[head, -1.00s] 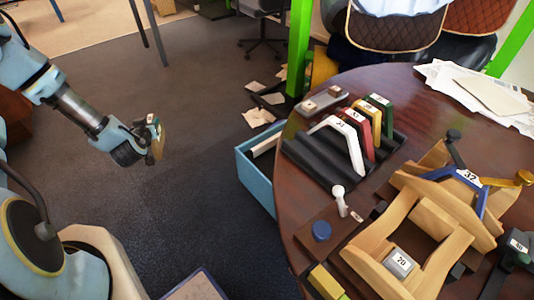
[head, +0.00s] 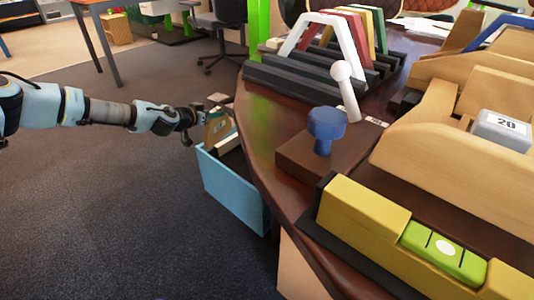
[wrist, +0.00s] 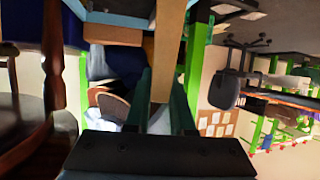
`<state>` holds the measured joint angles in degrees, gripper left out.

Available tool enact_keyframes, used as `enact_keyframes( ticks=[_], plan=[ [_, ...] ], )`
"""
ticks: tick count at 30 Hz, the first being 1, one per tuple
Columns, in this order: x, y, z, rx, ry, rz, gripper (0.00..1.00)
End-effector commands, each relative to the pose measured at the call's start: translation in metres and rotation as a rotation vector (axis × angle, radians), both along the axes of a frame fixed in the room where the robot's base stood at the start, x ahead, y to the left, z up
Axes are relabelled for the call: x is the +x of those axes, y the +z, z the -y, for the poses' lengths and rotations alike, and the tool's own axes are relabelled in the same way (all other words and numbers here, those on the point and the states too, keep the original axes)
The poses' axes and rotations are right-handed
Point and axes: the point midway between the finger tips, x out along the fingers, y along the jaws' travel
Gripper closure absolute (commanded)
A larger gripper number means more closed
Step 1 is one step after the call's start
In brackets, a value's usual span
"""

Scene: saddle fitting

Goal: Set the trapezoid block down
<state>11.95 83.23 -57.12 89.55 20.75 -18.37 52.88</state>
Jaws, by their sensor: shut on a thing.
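The trapezoid block (head: 216,128) is tan, with a darker grey part at its top. My gripper (head: 196,117) is shut on it at the left of the head view. The block is at the blue open box (head: 230,190), by its upper rim. I cannot tell whether it touches the box. In the wrist view the tan block (wrist: 167,50) stands between the two dark green fingers of my gripper (wrist: 163,105).
A pale piece (head: 225,143) lies in the box. The round dark table (head: 262,125) stands just right of it, with a black slotted rack (head: 300,85), a blue knob (head: 326,125), a yellow level (head: 365,215) and a wooden frame (head: 425,140). The carpet left of the box is clear.

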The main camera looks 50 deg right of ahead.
Motion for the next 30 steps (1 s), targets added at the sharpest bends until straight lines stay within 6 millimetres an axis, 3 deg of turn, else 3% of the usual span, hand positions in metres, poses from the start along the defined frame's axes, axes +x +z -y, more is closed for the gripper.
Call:
enact_keyframes(
  ticks=[1, 3, 12, 17, 25, 30],
  plan=[
    [-0.005, -0.022, 0.013, -0.004, -0.031, 0.0, 1.0],
    [-0.012, -0.029, 0.027, -0.004, -0.08, 0.0, 1.0],
    [-0.032, -0.045, 0.063, -0.001, -0.215, -0.001, 1.0],
    [-0.035, -0.049, 0.068, 0.0, -0.236, -0.002, 1.0],
    [-0.035, -0.094, 0.068, 0.001, -0.237, -0.004, 1.0],
    [-0.035, -0.11, 0.068, 0.001, -0.236, -0.002, 1.0]
  ],
)
